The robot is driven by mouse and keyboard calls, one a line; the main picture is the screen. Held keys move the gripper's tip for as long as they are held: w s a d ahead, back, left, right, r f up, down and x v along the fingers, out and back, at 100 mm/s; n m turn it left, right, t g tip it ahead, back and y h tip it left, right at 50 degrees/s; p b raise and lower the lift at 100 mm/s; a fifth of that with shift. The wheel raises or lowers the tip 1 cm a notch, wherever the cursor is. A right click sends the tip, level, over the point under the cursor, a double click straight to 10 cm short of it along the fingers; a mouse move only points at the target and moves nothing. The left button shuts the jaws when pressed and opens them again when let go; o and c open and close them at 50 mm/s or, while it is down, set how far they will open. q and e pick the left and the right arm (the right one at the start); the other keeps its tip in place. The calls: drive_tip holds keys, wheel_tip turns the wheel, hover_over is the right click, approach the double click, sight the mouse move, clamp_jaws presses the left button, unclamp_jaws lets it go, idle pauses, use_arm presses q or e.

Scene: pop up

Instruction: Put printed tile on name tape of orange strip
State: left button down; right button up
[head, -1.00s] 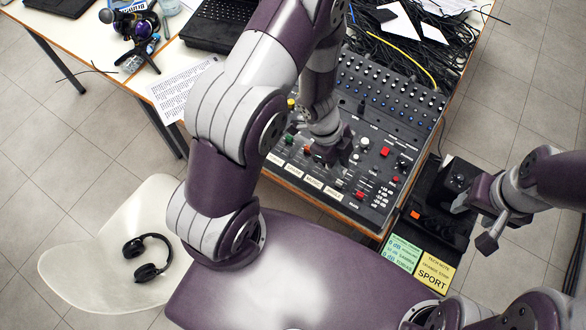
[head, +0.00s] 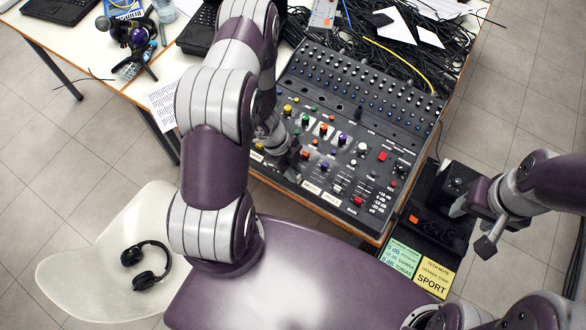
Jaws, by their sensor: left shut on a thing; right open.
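My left gripper (head: 288,158) is over the lower left part of the mixer (head: 352,178), low above the name tape row at its front edge. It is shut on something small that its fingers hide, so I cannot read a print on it. The orange strip shows by its orange knob (head: 323,130) and a lower orange cap (head: 305,155). White name labels (head: 311,187) show right of the gripper; the tape right under the gripper is hidden. A yellow note (head: 433,277) reads orange strip, SPORT. My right gripper (head: 472,226) is open and empty at the right.
A black box (head: 440,205) stands right of the mixer, close to my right gripper. A green note (head: 402,258) lies beside the yellow one. Cables (head: 410,60) heap behind the mixer. Headphones (head: 146,264) lie on a white chair (head: 85,275) at the left.

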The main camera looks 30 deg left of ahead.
use_arm(q)
drive_tip(key=shift+f, duration=0.2)
drive_tip(key=c, duration=1)
unclamp_jaws()
drive_tip(key=shift+r, duration=0.1)
drive_tip(key=shift+c, duration=0.2)
